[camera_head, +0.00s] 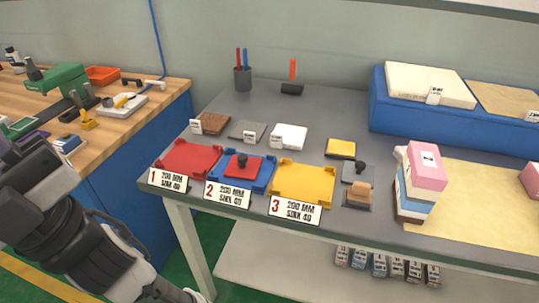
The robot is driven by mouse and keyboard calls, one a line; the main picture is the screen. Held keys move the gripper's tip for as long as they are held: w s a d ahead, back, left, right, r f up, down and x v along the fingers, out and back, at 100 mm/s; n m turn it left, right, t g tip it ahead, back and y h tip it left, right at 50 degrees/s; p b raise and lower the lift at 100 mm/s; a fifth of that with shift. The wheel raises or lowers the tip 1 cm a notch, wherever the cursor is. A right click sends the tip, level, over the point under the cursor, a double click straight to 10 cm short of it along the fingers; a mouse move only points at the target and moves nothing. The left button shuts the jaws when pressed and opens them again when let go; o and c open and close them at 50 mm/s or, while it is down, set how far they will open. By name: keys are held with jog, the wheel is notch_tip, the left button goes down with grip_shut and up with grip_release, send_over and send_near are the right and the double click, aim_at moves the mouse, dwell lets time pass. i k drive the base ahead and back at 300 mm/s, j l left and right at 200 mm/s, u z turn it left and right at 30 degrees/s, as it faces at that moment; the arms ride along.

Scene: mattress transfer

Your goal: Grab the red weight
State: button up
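The red weight (239,169) is a flat red square plate with a dark round knob on top. It sits in the blue tray (268,171), the middle one of three trays along the front of the grey table. The tray's label card (227,195) reads 2. My dark arm comes in at the lower left, in front of and below the table's left end, apart from the weight. Its fingers do not show clearly; the arm runs off toward the bottom edge.
A red tray (187,158) and a yellow tray (302,184) flank the blue one. Two small knobbed pieces (358,171) and a leaning stack of coloured blocks (420,179) stand to the right. A wooden bench (145,117) is on the left.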

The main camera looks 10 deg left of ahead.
aim_at(244, 167)
jog(key=j+z, duration=0.15)
jog(key=z, duration=0.2)
jog(key=j+z, duration=0.15)
jog(key=z, duration=0.25)
jog(key=j+z, duration=0.15)
jog(key=z, duration=0.2)
jog(key=k+j+z, duration=0.1)
jog(key=j+z, duration=0.2)
jog(key=j, duration=0.15)
jog(key=k+j+z, duration=0.15)
jog(key=j+z, duration=0.15)
jog(key=k+j+z, duration=0.1)
jog(key=j, duration=0.25)
jog(key=k+j, duration=0.2)
jog(key=k+j+z, duration=0.15)
jog(key=j, duration=0.3)
jog(key=k+j, duration=0.2)
jog(key=j, duration=0.15)
jog(key=k+j, duration=0.15)
jog(key=j, duration=0.15)
jog(key=k+j, duration=0.2)
jog(key=j, duration=0.15)
jog(key=i, duration=0.5)
